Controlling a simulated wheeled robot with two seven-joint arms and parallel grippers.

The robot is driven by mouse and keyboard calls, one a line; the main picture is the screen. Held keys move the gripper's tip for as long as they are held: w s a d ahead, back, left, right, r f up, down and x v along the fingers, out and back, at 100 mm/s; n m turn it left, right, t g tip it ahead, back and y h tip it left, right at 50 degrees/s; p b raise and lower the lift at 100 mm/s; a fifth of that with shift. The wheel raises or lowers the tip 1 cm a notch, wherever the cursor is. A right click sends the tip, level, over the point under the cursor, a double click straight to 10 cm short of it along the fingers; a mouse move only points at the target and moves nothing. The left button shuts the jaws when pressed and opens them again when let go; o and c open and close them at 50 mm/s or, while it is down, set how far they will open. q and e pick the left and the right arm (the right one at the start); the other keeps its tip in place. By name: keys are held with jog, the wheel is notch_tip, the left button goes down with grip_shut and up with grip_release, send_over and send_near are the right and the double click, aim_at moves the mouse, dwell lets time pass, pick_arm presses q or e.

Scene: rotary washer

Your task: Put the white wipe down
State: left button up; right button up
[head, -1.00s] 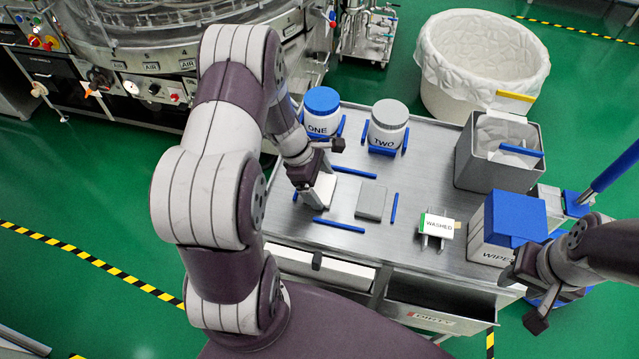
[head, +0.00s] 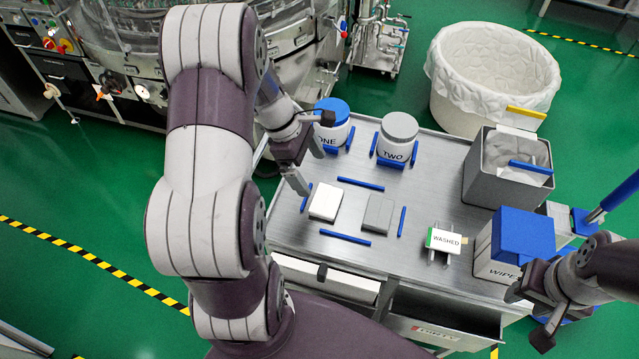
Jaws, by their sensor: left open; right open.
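The white wipe (head: 325,202) lies flat on the metal cart top, beside a grey wipe-like block (head: 378,214), with blue strips around the pair. My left gripper (head: 306,157) is open and empty, above and to the upper left of the white wipe and apart from it. One of its fingers points down toward the cart's left edge. My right gripper (head: 530,315) is open at the lower right, in front of the box marked WIPE; nothing shows between its fingers.
Jars marked ONE (head: 333,126) and TWO (head: 397,138) stand at the back of the cart (head: 430,195). A WASHED sign (head: 444,240), a blue-lidded wipe box (head: 520,240) and a grey lined bin (head: 508,170) stand to the right. A large white bin (head: 490,75) is behind.

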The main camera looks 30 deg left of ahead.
pick_arm(q)
jog(key=s+d+r+m+y, duration=0.2)
jog(key=s+d+m, duration=0.1)
jog(key=m, duration=0.7)
jog(key=s+d+r+m+y, duration=0.2)
jog(key=s+d+m, duration=0.2)
jog(key=m, duration=0.6)
jog(key=d, duration=0.2)
jog(key=shift+s+d+r+m, duration=0.15)
jog(key=shift+d+r+m, duration=0.15)
jog(key=shift+r+m, duration=0.1)
jog(key=shift+s+d, duration=0.1)
jog(key=shift+s, duration=0.05)
